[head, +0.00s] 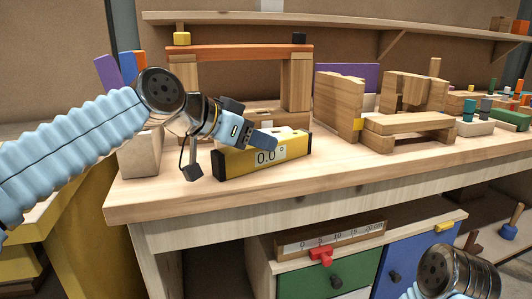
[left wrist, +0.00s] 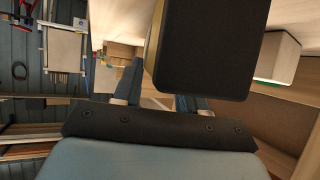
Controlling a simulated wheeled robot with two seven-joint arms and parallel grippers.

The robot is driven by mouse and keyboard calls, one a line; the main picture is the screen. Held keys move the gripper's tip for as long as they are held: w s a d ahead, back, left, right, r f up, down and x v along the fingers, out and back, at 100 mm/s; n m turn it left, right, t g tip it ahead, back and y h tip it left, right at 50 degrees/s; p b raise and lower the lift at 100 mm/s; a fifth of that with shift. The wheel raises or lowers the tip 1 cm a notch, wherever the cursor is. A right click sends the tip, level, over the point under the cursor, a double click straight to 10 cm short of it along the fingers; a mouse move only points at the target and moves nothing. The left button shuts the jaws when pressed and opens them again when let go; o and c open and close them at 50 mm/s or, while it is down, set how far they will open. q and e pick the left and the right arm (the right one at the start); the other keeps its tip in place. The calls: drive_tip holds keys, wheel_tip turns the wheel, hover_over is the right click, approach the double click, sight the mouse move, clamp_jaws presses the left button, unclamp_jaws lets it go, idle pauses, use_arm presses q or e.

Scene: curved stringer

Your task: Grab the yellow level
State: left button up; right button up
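The yellow level (head: 235,162) stands on the workbench, with black end caps and a display reading 0.0°. My left gripper (head: 268,138) is at the level's top edge; one blue-grey finger overlaps the upper part of its front in the head view. In the left wrist view, the two fingers of my left gripper (left wrist: 160,95) stand apart. A large black block (left wrist: 205,50), seemingly the level's end cap, is close to the camera and partly hides the right finger. I cannot see contact between fingers and level. Of my right arm only a wrist part shows; its gripper is out of frame.
A wooden arch with an orange top beam (head: 240,52) stands behind the level. Wooden blocks (head: 340,103) stand to its right. A pale block (head: 140,152) is to its left. The bench's front strip (head: 340,172) is clear. Below is a drawer unit with a ruler (head: 330,235).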

use_arm(q)
drive_tip(key=shift+f, duration=0.1)
clamp_jaws()
